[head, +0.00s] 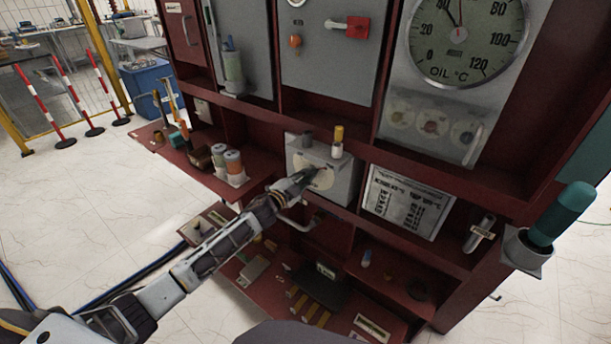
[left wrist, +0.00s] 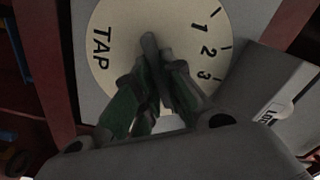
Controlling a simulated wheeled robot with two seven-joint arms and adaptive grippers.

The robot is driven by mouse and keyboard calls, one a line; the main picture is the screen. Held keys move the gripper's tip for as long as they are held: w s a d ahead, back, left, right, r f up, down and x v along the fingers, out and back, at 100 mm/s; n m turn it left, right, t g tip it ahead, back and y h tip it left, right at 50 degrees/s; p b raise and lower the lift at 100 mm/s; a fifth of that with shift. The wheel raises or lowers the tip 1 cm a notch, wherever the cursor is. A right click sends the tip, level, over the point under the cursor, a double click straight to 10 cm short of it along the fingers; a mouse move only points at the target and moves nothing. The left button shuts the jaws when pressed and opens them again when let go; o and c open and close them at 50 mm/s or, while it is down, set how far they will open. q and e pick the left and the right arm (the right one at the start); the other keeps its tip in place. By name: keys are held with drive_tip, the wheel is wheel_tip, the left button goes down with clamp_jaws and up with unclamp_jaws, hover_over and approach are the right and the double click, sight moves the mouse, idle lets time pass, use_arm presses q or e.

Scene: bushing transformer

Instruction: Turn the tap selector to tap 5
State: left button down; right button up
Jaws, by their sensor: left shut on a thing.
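The tap selector is a grey box (head: 345,188) on the red cabinet's shelf, with a round cream dial (head: 325,181) on its front. In the left wrist view the dial (left wrist: 113,22) carries the word TAP and the numbers 1, 2 and 3; any others are hidden behind my gripper. A dark narrow knob (left wrist: 149,45) stands at the dial's middle. My left gripper (head: 309,174) is shut on this knob, its green-and-dark fingers (left wrist: 155,75) on either side. I cannot tell which number the knob points to. My right gripper is not in view.
A yellow-topped post (head: 338,142) stands on the selector box. A large oil gauge (head: 468,40) hangs above. The lower shelf holds several small parts.

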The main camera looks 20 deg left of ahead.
use_arm(q)
drive_tip(key=shift+m, duration=0.3)
drive_tip(key=c, duration=1.5)
unclamp_jaws()
drive_tip(key=shift+s, duration=0.1)
drive_tip(key=shift+v, duration=5.85)
